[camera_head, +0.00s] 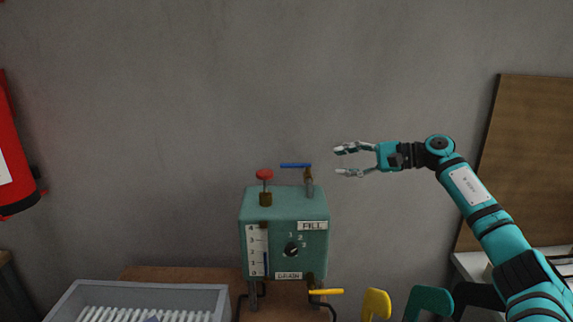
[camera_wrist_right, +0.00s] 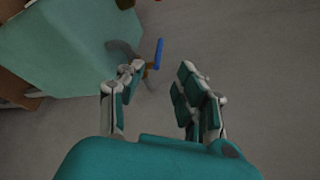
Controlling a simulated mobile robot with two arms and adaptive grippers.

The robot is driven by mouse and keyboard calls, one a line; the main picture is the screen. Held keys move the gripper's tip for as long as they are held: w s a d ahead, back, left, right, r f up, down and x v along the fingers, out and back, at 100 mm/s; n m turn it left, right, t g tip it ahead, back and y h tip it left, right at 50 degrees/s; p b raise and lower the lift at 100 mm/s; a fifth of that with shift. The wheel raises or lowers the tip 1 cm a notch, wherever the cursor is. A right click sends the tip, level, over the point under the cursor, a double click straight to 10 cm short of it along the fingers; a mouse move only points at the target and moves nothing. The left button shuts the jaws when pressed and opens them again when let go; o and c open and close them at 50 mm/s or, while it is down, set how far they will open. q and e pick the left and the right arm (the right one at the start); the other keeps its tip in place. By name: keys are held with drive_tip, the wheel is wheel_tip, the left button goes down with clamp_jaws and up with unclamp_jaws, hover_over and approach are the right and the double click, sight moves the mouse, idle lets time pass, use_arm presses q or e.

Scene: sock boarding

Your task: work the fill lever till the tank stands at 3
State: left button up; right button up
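The green tank box (camera_head: 284,240) stands on a low stand, with a FILL label (camera_head: 312,226) and a DRAIN label low on its front. A level gauge (camera_head: 257,250) marked 0 to 4 is on its left; its blue column reaches roughly between 1 and 2. The blue fill lever (camera_head: 296,165) sits level on a brass valve at the top right; it also shows in the right wrist view (camera_wrist_right: 159,53). My right gripper (camera_head: 343,160) is open and empty, to the right of the lever and apart from it. My left gripper is out of view.
A red knob (camera_head: 264,174) stands on the tank's top left, and a yellow lever (camera_head: 326,292) is low at its right. A grey crate (camera_head: 140,290) is at lower left. Yellow (camera_head: 376,304) and green shapes are at lower right. A red extinguisher (camera_head: 12,160) hangs at left.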

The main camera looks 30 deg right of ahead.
drive_tip(key=p, duration=0.2)
approach(289, 165)
drive_tip(key=shift+w+a, duration=0.3)
drive_tip(key=shift+w, duration=0.4)
drive_tip(key=p+x, duration=0.3)
drive_tip(key=x, duration=0.5)
drive_tip(key=shift+w+a+f, duration=0.15)
drive_tip(key=shift+w+f, duration=0.05)
drive_tip(key=shift+f, duration=0.05)
drive_tip(key=shift+w+a+f+p, duration=0.15)
drive_tip(key=shift+w+a+p, duration=0.05)
drive_tip(key=shift+p, duration=0.15)
clamp_jaws()
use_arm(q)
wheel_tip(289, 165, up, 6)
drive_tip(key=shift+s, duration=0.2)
